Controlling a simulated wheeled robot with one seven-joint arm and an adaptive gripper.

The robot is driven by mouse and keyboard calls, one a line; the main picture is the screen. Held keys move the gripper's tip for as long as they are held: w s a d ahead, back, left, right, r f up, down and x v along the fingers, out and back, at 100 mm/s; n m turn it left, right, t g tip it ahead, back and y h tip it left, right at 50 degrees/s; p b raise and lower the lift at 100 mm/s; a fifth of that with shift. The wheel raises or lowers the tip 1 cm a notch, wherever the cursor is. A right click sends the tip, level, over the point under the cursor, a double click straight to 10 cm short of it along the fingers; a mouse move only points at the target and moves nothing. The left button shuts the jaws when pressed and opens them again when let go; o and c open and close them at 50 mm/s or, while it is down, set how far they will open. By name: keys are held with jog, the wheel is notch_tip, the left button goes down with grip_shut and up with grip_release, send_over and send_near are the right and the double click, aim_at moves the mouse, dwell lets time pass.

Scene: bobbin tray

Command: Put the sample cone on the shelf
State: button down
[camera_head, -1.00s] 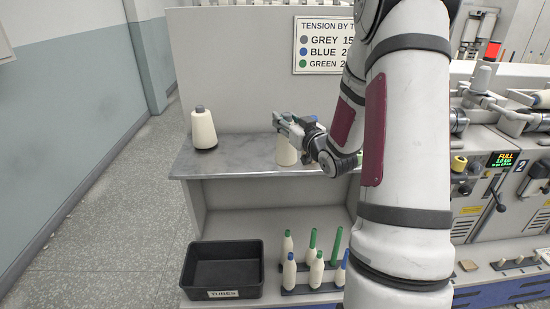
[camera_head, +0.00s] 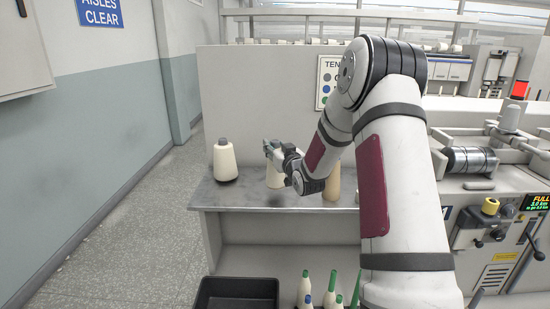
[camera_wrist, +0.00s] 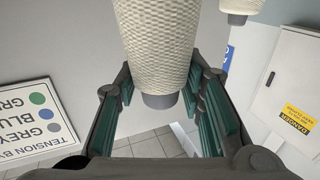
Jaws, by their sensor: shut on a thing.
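My gripper (camera_head: 279,153) is shut on a cream yarn cone (camera_head: 274,177) with a grey tip. The cone is upright above the grey shelf top (camera_head: 250,197); I cannot tell whether its base touches. In the wrist view, the woven side of the held cone (camera_wrist: 157,45) is between the green-padded fingers, with its grey tip showing. A second cream cone (camera_head: 225,162) with a grey tip stands on the left of the shelf; a cone also shows at the top right of the wrist view (camera_wrist: 238,6).
A tan cone (camera_head: 332,186) stands right of my gripper, partly behind my arm. A black bin (camera_head: 236,294) and several green- and blue-tipped tubes (camera_head: 305,288) are below. A winding machine (camera_head: 490,215) is at right. Shelf space shows between the left and held cones.

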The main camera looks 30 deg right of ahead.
jog(key=shift+w+f, duration=0.1)
jog(key=shift+f, duration=1.75)
jog(key=c, duration=1.1)
grip_release()
jog(key=shift+o, duration=0.2)
